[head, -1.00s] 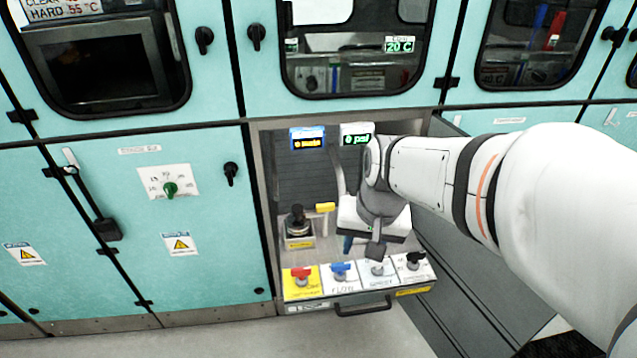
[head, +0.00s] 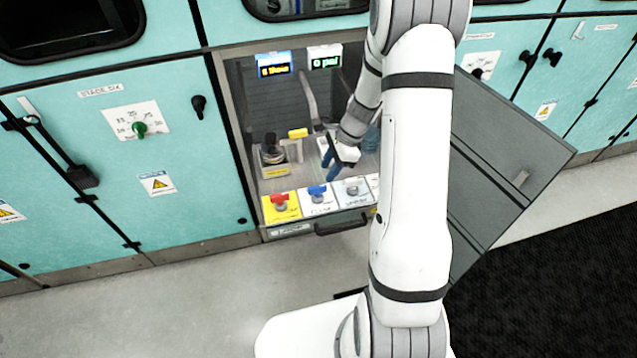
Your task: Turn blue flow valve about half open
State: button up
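The blue flow valve handle (head: 318,191) sits on a white panel marked with partly legible lettering, in the front row of the open bay. Its handle lies roughly crosswise in the picture, though its exact angle is too small to read. My gripper (head: 331,170), with blue fingers, hangs inside the bay just behind and slightly right of this valve. It appears apart from the handle. The fingers are small and seen at a slant, so whether they are open or shut is unclear.
A red valve (head: 280,199) on a yellow panel is left of the blue one, and a grey valve (head: 352,187) is right. A black joystick-like knob (head: 270,148) and yellow block (head: 298,134) stand behind. A black drawer handle (head: 342,223) projects in front. The open grey door (head: 500,150) stands right.

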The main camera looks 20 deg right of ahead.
aim_at(318, 186)
jog(key=x, duration=0.7)
jog(key=shift+a+f, duration=0.1)
jog(key=shift+f, duration=0.15)
jog(key=shift+c, duration=0.6)
grip_shut()
